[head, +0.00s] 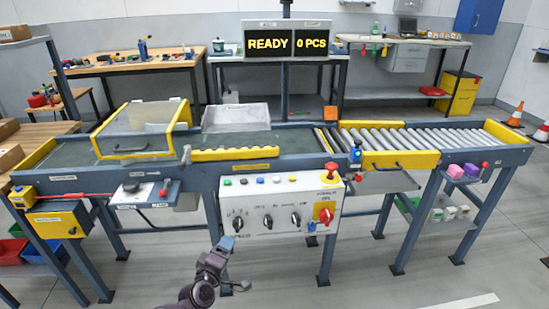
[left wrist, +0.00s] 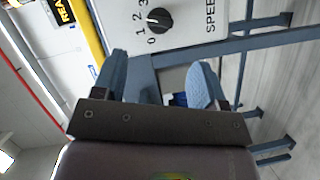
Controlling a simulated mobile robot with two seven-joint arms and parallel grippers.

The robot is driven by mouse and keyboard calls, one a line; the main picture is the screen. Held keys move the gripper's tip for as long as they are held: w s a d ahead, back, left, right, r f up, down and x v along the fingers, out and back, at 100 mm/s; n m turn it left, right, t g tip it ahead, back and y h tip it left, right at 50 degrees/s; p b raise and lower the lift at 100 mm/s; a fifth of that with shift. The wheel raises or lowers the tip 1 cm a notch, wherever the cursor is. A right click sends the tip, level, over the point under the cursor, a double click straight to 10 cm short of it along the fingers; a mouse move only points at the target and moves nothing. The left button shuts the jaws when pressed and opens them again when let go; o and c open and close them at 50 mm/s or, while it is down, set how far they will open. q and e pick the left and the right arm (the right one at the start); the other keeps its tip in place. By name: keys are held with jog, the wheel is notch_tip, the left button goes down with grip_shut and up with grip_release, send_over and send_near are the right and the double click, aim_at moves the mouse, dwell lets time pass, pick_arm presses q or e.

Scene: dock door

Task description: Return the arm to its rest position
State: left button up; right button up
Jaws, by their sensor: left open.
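My left arm comes up from the bottom of the head view. Its left gripper (head: 226,244) is at the lower left corner of the white control panel (head: 262,218). In the left wrist view the gripper (left wrist: 158,80) has its two blue fingers spread apart, with nothing between them but the blue frame and floor beyond. A dark speed dial (left wrist: 158,19) with a number scale is above the fingers on the panel, apart from them. My right gripper is in neither view.
The conveyor frame (head: 110,178) spans the view, with a yellow-edged clear guard (head: 140,130) at left and rollers (head: 400,138) at right. A red knob (head: 326,215) and red mushroom button (head: 330,170) are on the panel. The grey floor (head: 400,290) at front right is clear.

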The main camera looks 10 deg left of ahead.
pick_arm(q)
jog(key=s+d+r+m+g+h+p, duration=0.1)
jog(key=s+d+r+m+h, duration=0.25)
jog(key=s+r+m, duration=0.6)
jog(key=s+a+f+m+g+y+p, duration=0.1)
jog(key=s+a, duration=0.1)
jog(key=s, duration=0.7)
jog(key=s+a+f+m+g+y+p, duration=0.2)
jog(key=s, duration=0.7)
jog(key=s+a+f+m+g+y+p, duration=0.1)
jog(key=s+a+f+m+y, duration=0.1)
jog(key=s, duration=0.8)
jog(key=shift+a+p, duration=0.3)
jog(key=shift+p, duration=0.1)
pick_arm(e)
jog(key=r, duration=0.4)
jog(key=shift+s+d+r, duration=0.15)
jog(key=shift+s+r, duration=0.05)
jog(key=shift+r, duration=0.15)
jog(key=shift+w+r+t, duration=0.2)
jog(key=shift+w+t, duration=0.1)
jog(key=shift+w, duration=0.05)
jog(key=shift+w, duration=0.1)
